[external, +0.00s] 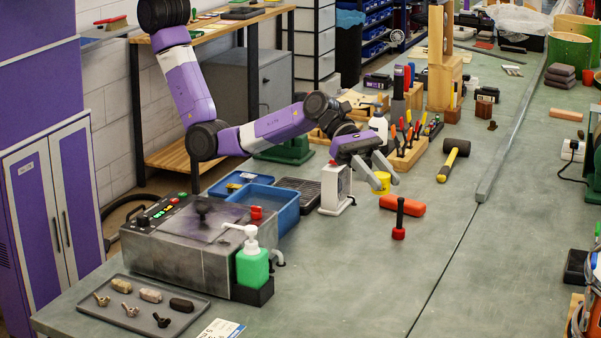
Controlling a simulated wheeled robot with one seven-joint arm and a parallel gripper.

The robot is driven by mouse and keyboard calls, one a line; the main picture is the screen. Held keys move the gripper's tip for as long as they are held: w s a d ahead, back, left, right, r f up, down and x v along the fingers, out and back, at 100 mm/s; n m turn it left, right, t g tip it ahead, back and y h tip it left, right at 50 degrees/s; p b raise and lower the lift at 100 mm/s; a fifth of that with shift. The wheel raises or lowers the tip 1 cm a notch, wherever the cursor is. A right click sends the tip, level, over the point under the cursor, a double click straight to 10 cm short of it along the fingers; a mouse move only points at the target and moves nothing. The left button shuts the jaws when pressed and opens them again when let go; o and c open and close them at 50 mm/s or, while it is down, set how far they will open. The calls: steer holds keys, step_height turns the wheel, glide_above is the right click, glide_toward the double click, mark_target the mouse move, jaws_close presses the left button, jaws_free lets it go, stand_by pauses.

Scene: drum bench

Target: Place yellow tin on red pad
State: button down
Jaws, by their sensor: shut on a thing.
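The small yellow tin (382,183) is between the fingertips of my gripper (380,177), which is shut on it. The tin looks upright. Whether it is clear of the bench cannot be told from this one view. A gap shows between the tin and the pad, and the pad's top looks bare.
A white boxy device (335,190) stands left of my gripper.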

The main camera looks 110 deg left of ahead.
steer(key=s+a+r+n+t+y+b, duration=0.1)
steer(key=s+a+r+n+y, duration=0.15)
steer(key=a, duration=1.65)
steer(key=s+a+r+n+t+y+b, duration=0.15)
steer(key=a+n+y, duration=0.25)
steer(key=a, duration=1.4)
steer(key=s+a+r+n+g+y+b, duration=0.1)
steer(key=s+a+r+n+y, duration=0.15)
steer(key=s+a, duration=0.8)
steer(key=s+a+r+n+y+b, duration=0.15)
steer(key=s+a+y, duration=0.25)
steer(key=s+a, duration=0.65)
steer(key=shift+n+h, duration=0.35)
steer(key=shift+h, duration=0.05)
steer(key=f, duration=1.6)
steer(key=shift+d, duration=0.35)
steer(key=shift+f+b, duration=0.45)
steer(key=shift+f, duration=2.05)
steer(key=c, duration=0.9)
jaws_free()
steer(key=shift+f, duration=0.1)
